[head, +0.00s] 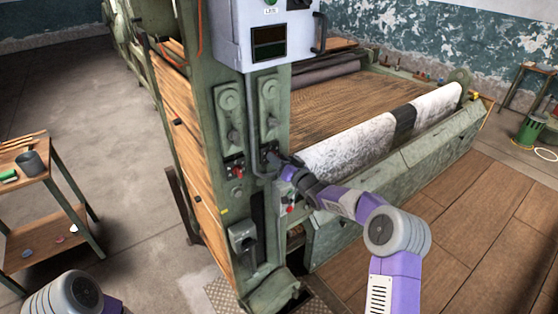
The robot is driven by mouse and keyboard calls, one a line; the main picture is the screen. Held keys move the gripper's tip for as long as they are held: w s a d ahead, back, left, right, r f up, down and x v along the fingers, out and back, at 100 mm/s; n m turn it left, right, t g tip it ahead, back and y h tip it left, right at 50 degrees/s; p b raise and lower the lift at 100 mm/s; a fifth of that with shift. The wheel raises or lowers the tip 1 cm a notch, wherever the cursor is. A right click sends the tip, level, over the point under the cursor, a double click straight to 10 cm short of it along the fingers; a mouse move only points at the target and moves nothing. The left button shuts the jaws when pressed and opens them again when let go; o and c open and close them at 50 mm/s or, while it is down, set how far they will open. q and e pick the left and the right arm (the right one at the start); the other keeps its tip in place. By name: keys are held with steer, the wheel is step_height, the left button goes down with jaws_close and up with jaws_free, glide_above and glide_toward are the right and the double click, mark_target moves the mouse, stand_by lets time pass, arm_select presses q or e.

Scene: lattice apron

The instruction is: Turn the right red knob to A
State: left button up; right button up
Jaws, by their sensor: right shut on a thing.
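The green machine post (215,150) stands in the middle of the head view. On its front are two small dark switch plates side by side, each below a tall green lever plate. The left red knob (236,172) shows on the left plate. My right gripper (272,163) reaches in from the lower right to the right plate and is shut there. It covers the right red knob, so the knob's pointer and the letter A cannot be read. My left gripper is out of view; only a grey joint of that arm shows at the bottom left.
A grey control box (264,35) with a handle is above the plates. A vertical pipe runs down between them, close to my right gripper. A patterned cloth roll (355,142) lies along the machine to the right. A side table (25,180) stands at left; floor between is clear.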

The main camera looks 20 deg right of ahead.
steer(key=shift+a+n+b, duration=0.15)
steer(key=shift+n+b, duration=2.55)
steer(key=shift+n, duration=0.25)
steer(key=shift+a+n+b, duration=0.1)
steer(key=shift+n+b, duration=2.55)
steer(key=shift+n, duration=0.3)
steer(key=o, duration=1.1)
steer(key=shift+s, duration=0.1)
steer(key=shift+c, duration=0.2)
steer(key=b+v, duration=0.1)
steer(key=v, duration=0.6)
steer(key=shift+s, duration=0.25)
